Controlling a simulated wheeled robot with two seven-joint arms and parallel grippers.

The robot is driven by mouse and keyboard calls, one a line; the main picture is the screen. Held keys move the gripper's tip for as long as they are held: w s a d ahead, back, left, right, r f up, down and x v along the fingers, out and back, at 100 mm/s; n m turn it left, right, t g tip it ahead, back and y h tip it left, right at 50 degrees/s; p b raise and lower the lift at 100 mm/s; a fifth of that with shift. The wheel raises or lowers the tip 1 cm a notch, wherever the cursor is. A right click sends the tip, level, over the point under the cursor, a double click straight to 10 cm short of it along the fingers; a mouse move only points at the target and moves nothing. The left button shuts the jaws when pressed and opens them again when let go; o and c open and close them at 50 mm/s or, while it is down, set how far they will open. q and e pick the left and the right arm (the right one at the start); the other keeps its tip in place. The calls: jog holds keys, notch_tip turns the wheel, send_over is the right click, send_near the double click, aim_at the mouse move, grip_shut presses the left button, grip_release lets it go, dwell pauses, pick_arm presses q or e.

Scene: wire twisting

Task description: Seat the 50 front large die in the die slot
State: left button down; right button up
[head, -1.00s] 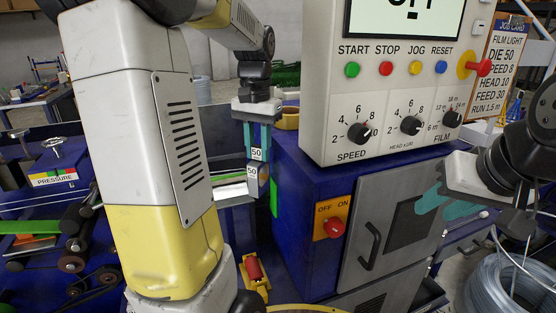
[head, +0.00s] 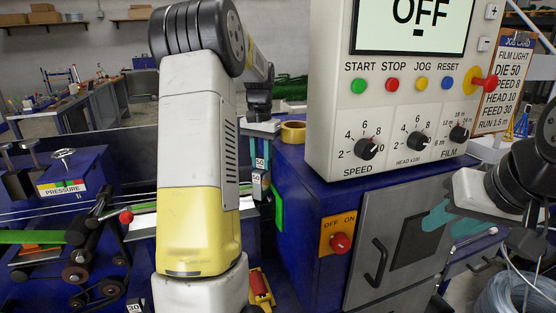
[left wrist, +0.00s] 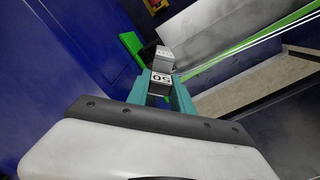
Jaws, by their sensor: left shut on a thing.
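My left gripper (head: 260,160) points down behind my left arm, and its teal fingers are shut on a small grey die marked 50 (head: 259,163). In the left wrist view this die (left wrist: 162,78) sits between the fingertips (left wrist: 161,92), its 50 label facing the camera. Another grey block (left wrist: 165,57) lies just beyond it; I cannot tell whether they touch. A second 50 label (head: 256,179) shows just below the held die in the head view. The die slot itself cannot be made out. My right gripper (head: 450,214) hangs before the cabinet door, its finger gap unclear.
The control box (head: 405,110) with its knobs stands on a blue cabinet (head: 300,210) right of my left gripper. A yellow tape roll (head: 293,131) lies behind. Rollers and a pressure unit (head: 62,187) are at left. A wire coil (head: 505,293) is at lower right.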

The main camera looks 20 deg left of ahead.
pick_arm(q)
jog(key=shift+f, duration=0.45)
jog(key=c, duration=1.4)
grip_release()
notch_tip(320, 180, up, 12)
jog(key=s+d+r+t, duration=0.2)
jog(key=s+d+r, duration=0.15)
jog(key=s, duration=0.25)
jog(key=s+d+f+t, duration=0.1)
jog(key=s+d+f, duration=0.1)
jog(key=s, duration=0.5)
jog(key=s+d+f+t+h, duration=0.1)
jog(key=s+d+f, duration=0.2)
jog(key=s+d, duration=0.2)
jog(key=s+d+f+n+t+h, duration=0.1)
jog(key=s+d+f+t, duration=0.1)
jog(key=s, duration=0.6)
jog(key=shift+s+d+f, duration=0.35)
jog(key=shift+d+f, duration=0.25)
jog(key=shift+d, duration=0.4)
